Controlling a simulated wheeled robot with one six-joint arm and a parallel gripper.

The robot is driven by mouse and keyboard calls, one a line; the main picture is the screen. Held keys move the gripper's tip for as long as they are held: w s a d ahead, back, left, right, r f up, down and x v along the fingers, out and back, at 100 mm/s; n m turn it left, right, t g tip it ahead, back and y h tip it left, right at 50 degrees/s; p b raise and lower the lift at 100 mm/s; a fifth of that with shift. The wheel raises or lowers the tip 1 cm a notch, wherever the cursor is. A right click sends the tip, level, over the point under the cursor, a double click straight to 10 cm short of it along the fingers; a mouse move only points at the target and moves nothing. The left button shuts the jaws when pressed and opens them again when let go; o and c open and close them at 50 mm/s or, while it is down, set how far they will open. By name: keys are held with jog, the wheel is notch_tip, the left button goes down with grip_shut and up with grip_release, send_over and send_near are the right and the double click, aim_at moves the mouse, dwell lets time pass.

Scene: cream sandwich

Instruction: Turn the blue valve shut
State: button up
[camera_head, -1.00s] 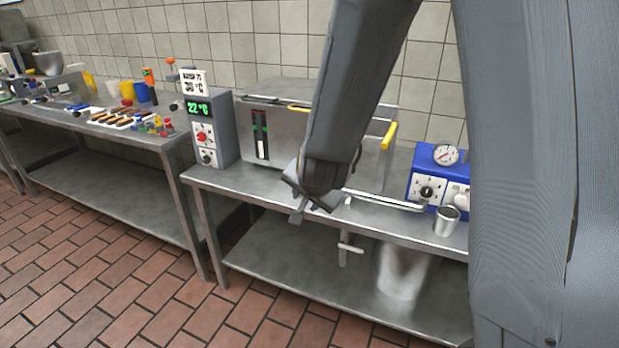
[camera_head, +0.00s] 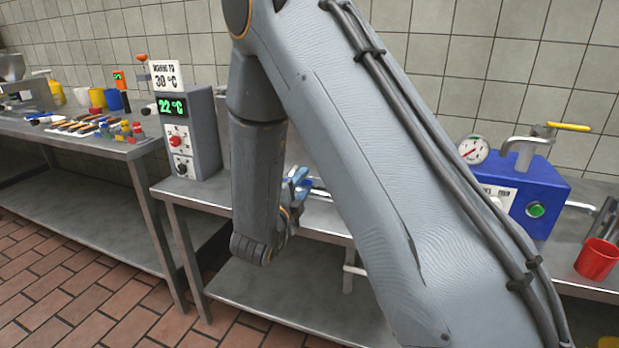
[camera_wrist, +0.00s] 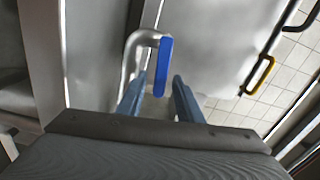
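The blue valve handle (camera_wrist: 163,68) shows in the wrist view as a flat upright bar at the end of a bent silver pipe. My gripper (camera_wrist: 159,80) is open, with its two blue-grey fingers apart. The handle's lower end lies in line with the gap between the fingertips; I cannot tell whether it is between them or just beyond. In the head view my arm hides most of this spot. A small patch of blue (camera_head: 298,182) shows beside my wrist there, too small to tell whether it is finger or handle.
A grey control box (camera_head: 187,135) with a green 22 °C display stands left of my arm. A blue machine (camera_head: 525,200) with a gauge and a red cup (camera_head: 597,259) are on the right. A yellow handle (camera_wrist: 258,74) shows at right in the wrist view.

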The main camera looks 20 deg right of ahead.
jog(key=x, duration=0.5)
grip_shut()
